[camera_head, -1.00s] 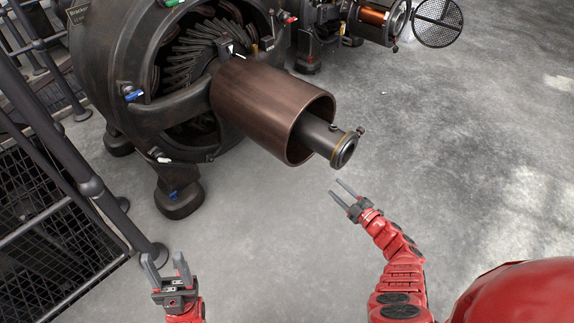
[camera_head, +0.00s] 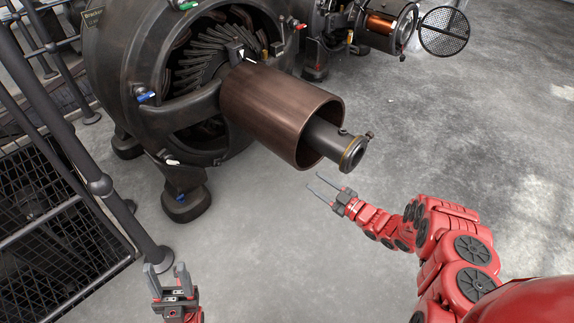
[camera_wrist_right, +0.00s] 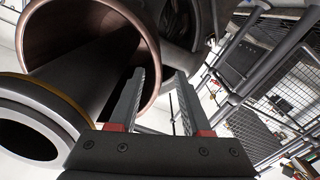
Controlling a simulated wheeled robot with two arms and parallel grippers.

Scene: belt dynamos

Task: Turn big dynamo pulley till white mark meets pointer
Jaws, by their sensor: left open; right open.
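The big pulley (camera_head: 280,112) is a brown cylinder on the dynamo's near side, with a dark shaft end (camera_head: 337,146) sticking out of it. A small white streak (camera_head: 249,58) shows at its inner upper edge, next to a small dark block that may be the pointer (camera_head: 235,52). My right gripper (camera_head: 315,183) is open and empty, below the pulley's outer end and apart from it in the head view. In the right wrist view, the open fingers (camera_wrist_right: 161,78) are seen against the pulley's rim (camera_wrist_right: 143,32). My left gripper (camera_head: 166,270) is open and empty, low at the left.
The dynamo housing (camera_head: 115,75) stands behind the pulley on dark feet. A dark railing (camera_head: 110,200) with mesh panels runs along the left. A second machine with a copper coil (camera_head: 380,23) and a mesh disc (camera_head: 444,30) stands at the back. Grey floor on the right is clear.

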